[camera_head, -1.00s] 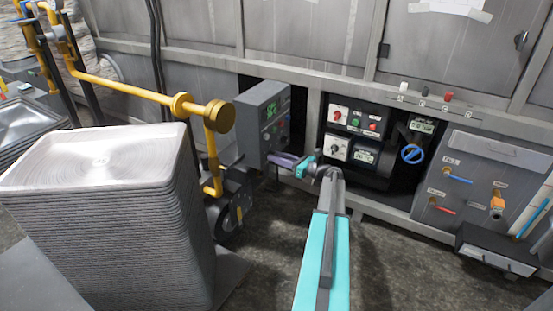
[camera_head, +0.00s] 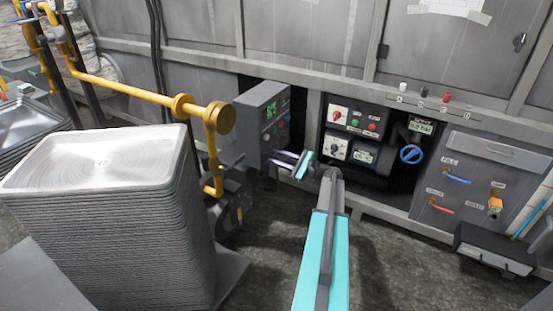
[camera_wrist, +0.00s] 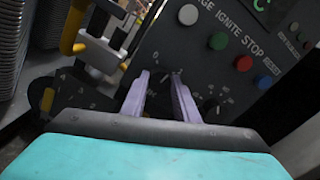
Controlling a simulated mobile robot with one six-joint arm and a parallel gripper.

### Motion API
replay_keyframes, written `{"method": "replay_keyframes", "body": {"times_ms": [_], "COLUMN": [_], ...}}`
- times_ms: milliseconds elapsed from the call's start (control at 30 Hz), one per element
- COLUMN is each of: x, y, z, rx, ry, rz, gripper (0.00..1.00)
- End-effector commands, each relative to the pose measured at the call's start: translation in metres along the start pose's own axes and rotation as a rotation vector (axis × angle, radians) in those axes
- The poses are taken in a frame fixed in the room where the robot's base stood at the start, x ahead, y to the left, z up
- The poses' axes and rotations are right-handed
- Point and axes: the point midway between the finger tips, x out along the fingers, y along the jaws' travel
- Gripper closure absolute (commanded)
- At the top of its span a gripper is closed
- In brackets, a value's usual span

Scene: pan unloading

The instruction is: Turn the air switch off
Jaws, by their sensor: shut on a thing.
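A grey control box (camera_head: 247,125) with a green display stands left of centre in the head view. In the wrist view its face (camera_wrist: 200,62) has a row of coloured buttons marked with words such as IGNITE and STOP. My gripper (camera_head: 274,157) reaches the lower part of this face. In the wrist view its two purple fingers (camera_wrist: 160,78) are closed around a dark rotary switch (camera_wrist: 160,94), mostly hidden between them. A "0" mark shows just above it. I cannot read a label naming it as the air switch. Another dark knob (camera_wrist: 212,108) sits to its right.
A yellow pipe (camera_head: 140,90) runs left of the box, above a tall stack of metal pans (camera_head: 110,220). A recessed panel (camera_head: 352,135) with switches and a blue valve wheel (camera_head: 411,154) is to the right. Dark floor (camera_head: 390,260) lies open in front.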

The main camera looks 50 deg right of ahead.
Motion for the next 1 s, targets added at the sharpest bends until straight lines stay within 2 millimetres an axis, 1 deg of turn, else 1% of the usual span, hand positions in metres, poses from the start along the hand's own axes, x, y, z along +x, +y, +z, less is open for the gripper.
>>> {"method": "replay_keyframes", "body": {"times_ms": [33, 700, 1000], "x": [-0.0008, -0.0007, -0.0005], "y": [0.0031, 0.0055, 0.0052], "z": [-0.0007, -0.0028, -0.002], "rx": [-0.042, -0.659, -0.849], "ry": [0.0, -0.002, -0.003], "rz": [0.006, 0.006, 0.007], "gripper": [0.95, 0.95, 0.95]}}
